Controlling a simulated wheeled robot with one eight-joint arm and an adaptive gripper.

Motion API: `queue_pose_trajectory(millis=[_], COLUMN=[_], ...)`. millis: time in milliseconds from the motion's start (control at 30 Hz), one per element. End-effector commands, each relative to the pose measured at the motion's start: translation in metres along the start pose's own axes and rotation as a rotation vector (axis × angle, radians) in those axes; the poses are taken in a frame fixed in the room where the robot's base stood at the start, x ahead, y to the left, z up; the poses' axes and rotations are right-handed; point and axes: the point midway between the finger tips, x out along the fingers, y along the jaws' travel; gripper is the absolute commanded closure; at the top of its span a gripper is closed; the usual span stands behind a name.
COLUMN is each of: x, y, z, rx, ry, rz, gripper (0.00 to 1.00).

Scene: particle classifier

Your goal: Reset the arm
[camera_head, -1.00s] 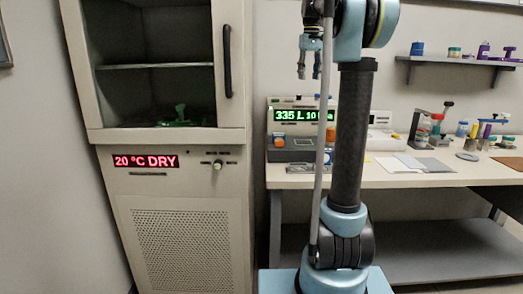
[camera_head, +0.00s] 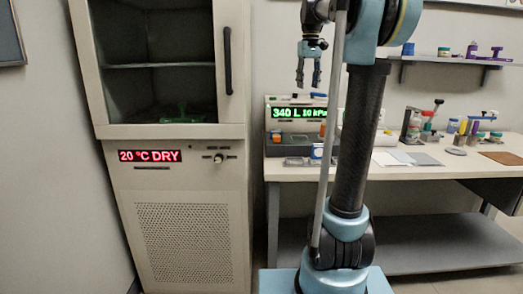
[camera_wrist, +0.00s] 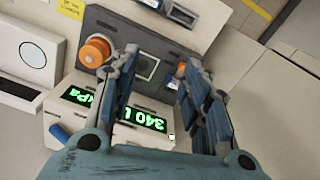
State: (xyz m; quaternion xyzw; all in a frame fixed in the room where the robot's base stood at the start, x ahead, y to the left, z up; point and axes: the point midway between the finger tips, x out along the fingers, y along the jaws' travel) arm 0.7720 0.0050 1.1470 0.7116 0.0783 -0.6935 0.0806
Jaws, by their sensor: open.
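My gripper (camera_head: 309,76) hangs pointing down in the head view, above the particle classifier with the green display (camera_head: 298,113). Its two fingers are apart with nothing between them. In the wrist view my gripper (camera_wrist: 160,75) is open over the same device, whose green display (camera_wrist: 115,108) reads 340 L and kPa. An orange knob (camera_wrist: 96,51) shows beside the left finger and a second, smaller orange part sits by the right finger. My arm hides part of the bench behind it.
A drying cabinet (camera_head: 185,137) with a red 20 °C DRY display stands at left, with a green item (camera_head: 182,111) inside. The bench (camera_head: 440,171) holds plates, bottles and tools at right. A wall shelf (camera_head: 445,62) hangs above it.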

Motion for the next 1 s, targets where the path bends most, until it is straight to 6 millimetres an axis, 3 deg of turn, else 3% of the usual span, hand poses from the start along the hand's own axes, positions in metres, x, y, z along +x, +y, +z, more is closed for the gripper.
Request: queue_pose_trajectory(millis=[167, 467, 767, 1000], x=[0.024, 0.091, 0.174, 0.252], y=[-0.008, -0.025, -0.043, -0.057], z=[0.037, 0.119, 0.199, 0.262], rx=[0.019, 0.068, 0.114, 0.151], ry=[0.015, 0.054, 0.093, 0.124], rz=[0.004, 0.011, 0.017, 0.020], gripper=[0.57, 0.57, 0.57, 0.57])
